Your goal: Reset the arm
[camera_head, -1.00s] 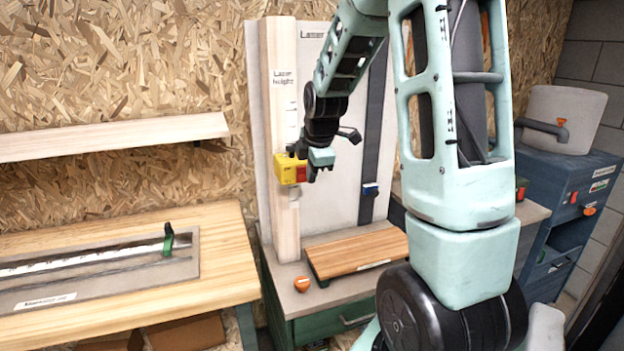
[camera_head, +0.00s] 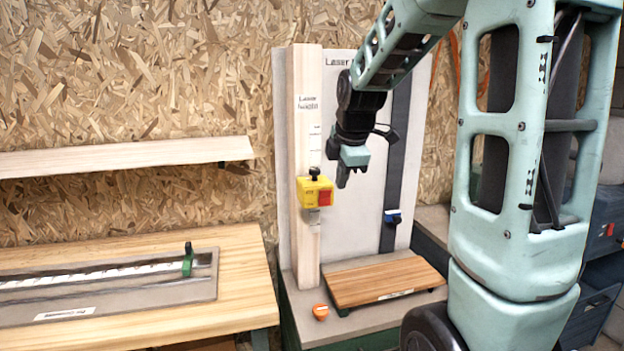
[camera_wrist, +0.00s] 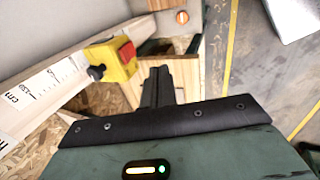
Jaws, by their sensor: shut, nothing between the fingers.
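My gripper (camera_head: 342,180) hangs in front of the laser board, its fingers closed together and empty. It is just to the right of the yellow box with a red face and black knob (camera_head: 315,191), with a gap between them. In the wrist view my gripper's shut fingers (camera_wrist: 158,86) point away over the wooden surface. The yellow box (camera_wrist: 112,60) shows there at the upper left, on the wooden post with a centimetre scale (camera_wrist: 45,92).
An orange knob (camera_head: 320,312) and a striped wooden board (camera_head: 385,281) are on the bench below. A wooden table (camera_head: 235,262) with a metal ruler plate (camera_head: 100,285) stands left, under a shelf (camera_head: 120,157). A blue slider (camera_head: 392,217) sits on a dark strip at right.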

